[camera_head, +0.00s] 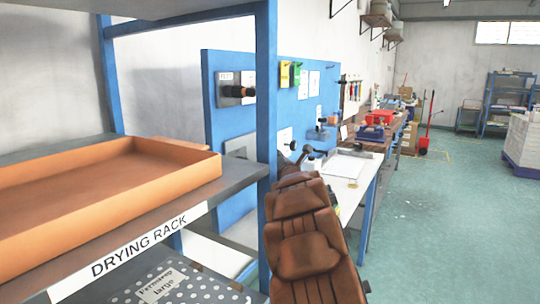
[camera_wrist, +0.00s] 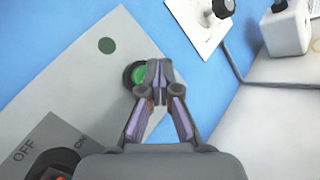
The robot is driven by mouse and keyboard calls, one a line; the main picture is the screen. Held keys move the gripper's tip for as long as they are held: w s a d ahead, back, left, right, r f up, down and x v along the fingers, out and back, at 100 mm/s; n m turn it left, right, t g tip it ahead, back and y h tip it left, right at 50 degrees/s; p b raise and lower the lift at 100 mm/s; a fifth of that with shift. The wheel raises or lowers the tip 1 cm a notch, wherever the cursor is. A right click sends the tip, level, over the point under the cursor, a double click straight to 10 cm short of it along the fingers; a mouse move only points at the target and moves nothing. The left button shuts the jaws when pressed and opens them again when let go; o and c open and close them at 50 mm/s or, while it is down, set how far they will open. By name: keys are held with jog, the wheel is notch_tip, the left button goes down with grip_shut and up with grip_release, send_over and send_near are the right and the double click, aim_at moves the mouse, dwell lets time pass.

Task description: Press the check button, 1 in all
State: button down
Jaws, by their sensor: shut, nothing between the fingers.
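In the wrist view a round green button (camera_wrist: 138,77) in a dark ring sits on a light grey panel (camera_wrist: 75,85). I see no label naming it the check button. My gripper (camera_wrist: 158,68) is shut and empty. Its fingertips cover the right part of the button in the picture. I cannot tell whether they touch it or stop short of it. A flat green dot (camera_wrist: 107,46) is on the same panel, up and left of the button. In the head view neither the button nor the fingertips can be made out clearly.
A dark switch (camera_wrist: 55,165) marked OFF and ON is at the lower left of the wrist view. A black knob (camera_wrist: 222,8) on a white plate is at upper right. In the head view a drying rack with an orange tray (camera_head: 110,190) stands close at left; open floor (camera_head: 450,220) lies right.

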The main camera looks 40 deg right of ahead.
jog(key=shift+w+a+b, duration=0.2)
jog(key=shift+w+b, duration=0.5)
jog(key=shift+b, duration=0.35)
dwell(1.1)
jog(key=shift+w+a+f+b, duration=0.1)
jog(key=shift+w+a+b, duration=0.2)
jog(key=shift+w+b, duration=0.2)
dwell(0.9)
jog(key=shift+s, duration=0.15)
jog(key=shift+s+f+b, duration=0.2)
jog(key=shift+s+b, duration=0.1)
jog(key=shift+s, duration=0.2)
jog(key=shift+s+d, duration=0.1)
jog(key=shift+d, duration=0.1)
jog(key=shift+s+d+r, duration=0.1)
jog(key=shift+s+d, duration=0.15)
jog(key=shift+s, duration=0.6)
jog(key=shift+s+d, duration=0.25)
jog(key=shift+s, duration=0.6)
jog(key=shift+s+d+r, duration=0.1)
jog(key=shift+s+d, duration=0.15)
jog(key=shift+s, duration=0.6)
jog(key=shift+f, duration=0.1)
